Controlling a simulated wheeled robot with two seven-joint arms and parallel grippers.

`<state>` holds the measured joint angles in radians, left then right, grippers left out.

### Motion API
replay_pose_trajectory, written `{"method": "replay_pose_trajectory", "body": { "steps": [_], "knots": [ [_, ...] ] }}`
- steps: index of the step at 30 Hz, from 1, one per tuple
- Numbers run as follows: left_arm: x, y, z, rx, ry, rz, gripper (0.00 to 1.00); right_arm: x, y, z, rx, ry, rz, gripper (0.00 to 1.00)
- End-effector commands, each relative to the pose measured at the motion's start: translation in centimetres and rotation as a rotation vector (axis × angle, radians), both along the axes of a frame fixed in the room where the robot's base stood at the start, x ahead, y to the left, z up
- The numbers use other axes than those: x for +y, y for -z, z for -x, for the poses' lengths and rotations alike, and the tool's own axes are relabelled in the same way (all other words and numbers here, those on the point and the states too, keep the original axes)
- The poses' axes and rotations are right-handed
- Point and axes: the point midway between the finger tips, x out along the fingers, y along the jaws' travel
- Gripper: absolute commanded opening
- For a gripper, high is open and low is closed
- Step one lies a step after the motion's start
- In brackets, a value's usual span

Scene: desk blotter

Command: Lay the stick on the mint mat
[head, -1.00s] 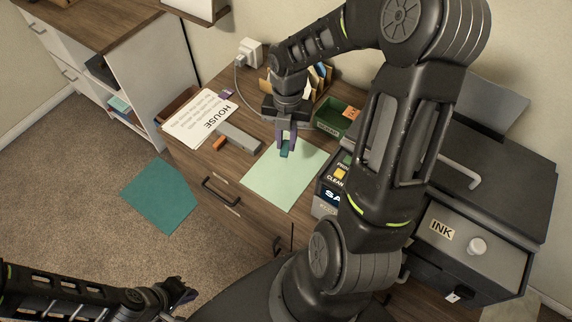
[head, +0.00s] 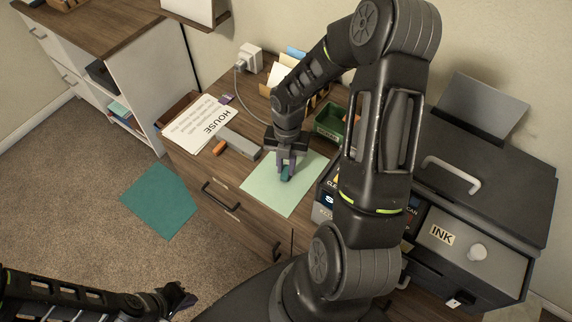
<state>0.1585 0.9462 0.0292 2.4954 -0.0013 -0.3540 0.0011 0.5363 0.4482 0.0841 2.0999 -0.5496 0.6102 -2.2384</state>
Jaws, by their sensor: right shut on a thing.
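The mint mat (head: 288,203) lies flat on the wooden desk, close to its front edge. My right gripper (head: 286,170) is over the far part of the mat, pointing down. It is shut on the small teal stick (head: 286,175), which shows at its fingertips. The stick is at or just above the mat; I cannot tell whether it touches. The fingers hide part of the stick. My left gripper (head: 178,298) is low at the bottom left, away from the desk, and its jaws are too dark to read.
Left of the mat are a grey block (head: 238,143), an orange piece (head: 219,148) and a HOUSE paper (head: 200,124). A green tray (head: 329,124) stands behind. A printer (head: 480,185) is right. A teal sheet (head: 158,200) lies on the floor. The mat's near part is clear.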

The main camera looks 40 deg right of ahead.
Motion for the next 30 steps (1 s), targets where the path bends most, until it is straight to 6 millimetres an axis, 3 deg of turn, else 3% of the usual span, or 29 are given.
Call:
{"method": "replay_pose_trajectory", "body": {
  "steps": [11, 12, 20, 30],
  "knots": [
    [0.00, 0.22, 0.00, 0.000, 0.000, 0.000, 0.00, -0.04, 0.52, -0.04, -0.001, 0.000, 0.002, 0.00],
    [0.00, 0.24, 0.00, 0.000, 0.000, 0.000, 0.00, -0.05, 0.55, -0.05, -0.002, 0.000, 0.001, 0.20],
    [0.00, 0.16, -0.01, 0.000, 0.000, 0.000, 0.00, -0.05, 0.47, -0.03, -0.001, 0.000, 0.002, 0.41],
    [0.00, 0.16, -0.01, 0.000, 0.000, 0.000, 0.00, -0.06, 0.47, -0.02, -0.001, 0.001, 0.002, 0.41]
  ]
}}
